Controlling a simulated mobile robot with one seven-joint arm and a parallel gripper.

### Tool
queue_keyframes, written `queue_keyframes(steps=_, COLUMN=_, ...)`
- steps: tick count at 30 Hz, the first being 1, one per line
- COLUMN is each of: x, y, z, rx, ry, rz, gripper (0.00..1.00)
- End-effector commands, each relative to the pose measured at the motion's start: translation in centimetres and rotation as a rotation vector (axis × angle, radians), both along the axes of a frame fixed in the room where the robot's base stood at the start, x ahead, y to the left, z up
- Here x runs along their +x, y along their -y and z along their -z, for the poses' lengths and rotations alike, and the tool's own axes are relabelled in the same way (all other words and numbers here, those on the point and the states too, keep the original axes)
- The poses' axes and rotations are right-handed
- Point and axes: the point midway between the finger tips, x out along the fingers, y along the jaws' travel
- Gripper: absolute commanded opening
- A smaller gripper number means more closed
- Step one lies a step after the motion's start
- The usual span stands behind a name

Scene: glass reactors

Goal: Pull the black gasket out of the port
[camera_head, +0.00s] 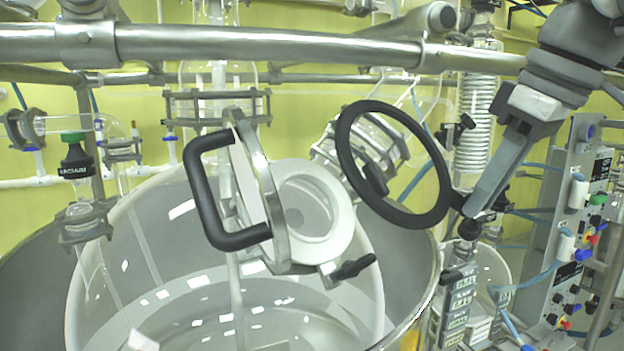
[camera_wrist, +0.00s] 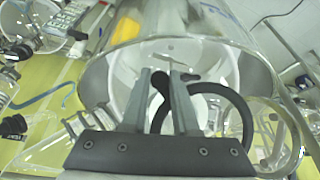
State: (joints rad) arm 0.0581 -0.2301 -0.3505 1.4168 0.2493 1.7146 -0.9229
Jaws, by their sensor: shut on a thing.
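My gripper (camera_head: 466,207) is shut on the gasket's lower right side. In the wrist view, my gripper (camera_wrist: 162,78) has the gasket's black part between its fingers, and the ring (camera_wrist: 243,108) curves off to the right.
A large glass vessel (camera_head: 85,285) stands below the port. A steel rail (camera_head: 250,45) crosses above. Glass fittings (camera_head: 365,145) lie behind the gasket. A coiled glass condenser (camera_head: 477,110) and a control panel (camera_head: 575,220) with hoses stand at the right.

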Motion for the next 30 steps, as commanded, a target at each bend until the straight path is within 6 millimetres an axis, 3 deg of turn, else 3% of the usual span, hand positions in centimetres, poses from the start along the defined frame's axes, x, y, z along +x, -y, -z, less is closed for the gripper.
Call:
queue_keyframes(steps=21, x=-2.7, y=1.8, z=-2.9, rx=0.0, ry=0.001, rz=0.002, gripper=0.0)
queue_keyframes(steps=30, x=-3.1, y=2.0, z=-3.1, rx=0.0, ry=0.0, rz=0.0, gripper=0.0)
